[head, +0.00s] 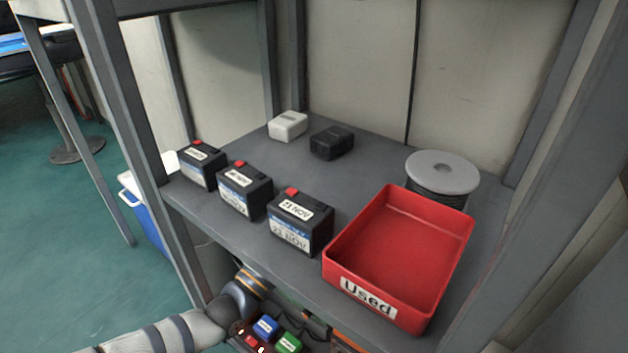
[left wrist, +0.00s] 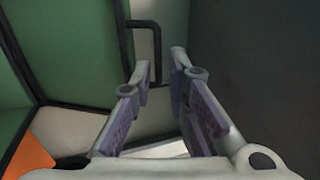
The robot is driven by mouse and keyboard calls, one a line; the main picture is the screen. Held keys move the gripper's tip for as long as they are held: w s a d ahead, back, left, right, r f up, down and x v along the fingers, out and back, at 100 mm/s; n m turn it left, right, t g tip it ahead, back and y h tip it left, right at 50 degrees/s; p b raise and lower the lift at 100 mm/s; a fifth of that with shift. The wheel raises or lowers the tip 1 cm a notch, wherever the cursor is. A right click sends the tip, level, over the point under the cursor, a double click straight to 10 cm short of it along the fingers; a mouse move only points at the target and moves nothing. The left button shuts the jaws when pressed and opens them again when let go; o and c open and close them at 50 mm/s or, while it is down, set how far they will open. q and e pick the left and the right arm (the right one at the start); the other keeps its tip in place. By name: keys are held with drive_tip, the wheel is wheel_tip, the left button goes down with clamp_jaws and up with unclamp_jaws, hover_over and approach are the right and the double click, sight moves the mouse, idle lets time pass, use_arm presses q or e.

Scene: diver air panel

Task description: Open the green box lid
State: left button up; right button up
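In the left wrist view, a green panel (left wrist: 62,45) with dark edging fills the left side; I cannot tell whether it is the box's lid or wall. A thin black bent bar (left wrist: 157,45), handle-like, stands just beyond the fingertips. My left gripper (left wrist: 162,70) is open, with a gap between its fingers and nothing clearly held. I cannot tell whether a finger touches the bar. In the head view my left arm reaches in below the shelf, and its fingers are hidden. The whole green box does not show in the head view. My right gripper is not in view.
A grey shelf (head: 240,150) above my left arm bears several black batteries (head: 301,222), a red "Used" bin (head: 400,250), a cable spool (head: 442,172), a white block (head: 288,126) and a black block (head: 331,142). Small blue (head: 265,327) and green (head: 288,343) labelled pieces show below.

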use_arm(q)
drive_tip(key=b+x, duration=0.1)
drive_tip(key=x, duration=0.4)
drive_tip(key=shift+s, duration=0.1)
drive_tip(key=shift+c, duration=0.5)
clamp_jaws()
drive_tip(key=shift+w+d+r+g+y+p, duration=0.5)
drive_tip(key=shift+w+d+r+g+p, duration=0.2)
drive_tip(key=shift+w+d+r+p, duration=0.35)
drive_tip(key=shift+w+d+r+g+y, duration=0.15)
drive_tip(key=shift+w+d+g, duration=0.15)
drive_tip(key=shift+w, duration=0.25)
drive_tip(key=shift+w+d+f+g+y, duration=0.15)
drive_tip(key=shift+w+d+g, duration=0.1)
drive_tip(key=shift+w, duration=0.3)
drive_tip(key=shift+w+d, duration=0.15)
drive_tip(key=shift+w, duration=0.05)
drive_tip(key=shift+o, duration=0.5)
unclamp_jaws()
drive_tip(key=shift+f, duration=0.25)
